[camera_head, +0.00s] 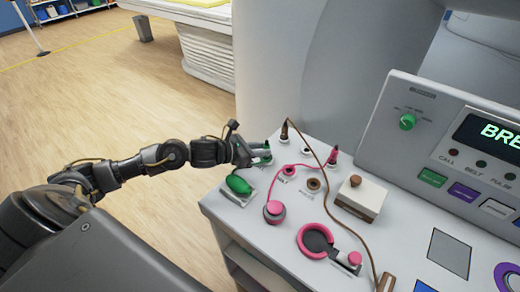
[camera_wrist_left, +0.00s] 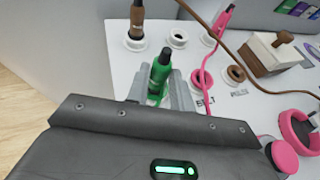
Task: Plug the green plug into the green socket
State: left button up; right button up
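The green plug (camera_wrist_left: 160,72) stands roughly upright with its dark end up in the left wrist view. My left gripper (camera_wrist_left: 160,88) has its two grey fingers on either side of the plug, seemingly closed on it. In the head view my left gripper (camera_head: 262,154) is low over the console's left edge, with green showing around its fingers. The green socket is not clear in either view; the gripper covers that corner. A green rounded piece (camera_head: 238,184) lies on the panel in front of the gripper. My right gripper is not in view.
Behind the gripper a brown plug (camera_head: 284,131) and a pink plug (camera_head: 332,155) stand in white sockets. An empty white socket (camera_wrist_left: 178,38) is between them. Pink (camera_head: 289,170) and brown (camera_head: 314,185) sockets lie to the right. A pink cord and a stamp-like block (camera_head: 361,195) are nearby.

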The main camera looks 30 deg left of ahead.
pick_arm(q)
jog(key=o, duration=0.4)
jog(key=b+v, duration=0.1)
jog(key=v, duration=0.3)
jog(key=b+v, duration=0.1)
jog(key=v, duration=0.4)
jog(key=shift+a+f+b, duration=0.15)
jog(key=shift+f+b, duration=0.1)
jog(key=shift+b, duration=0.15)
jog(key=shift+v, duration=0.95)
jog(key=shift+r+n, duration=0.2)
jog(key=shift+n, duration=0.1)
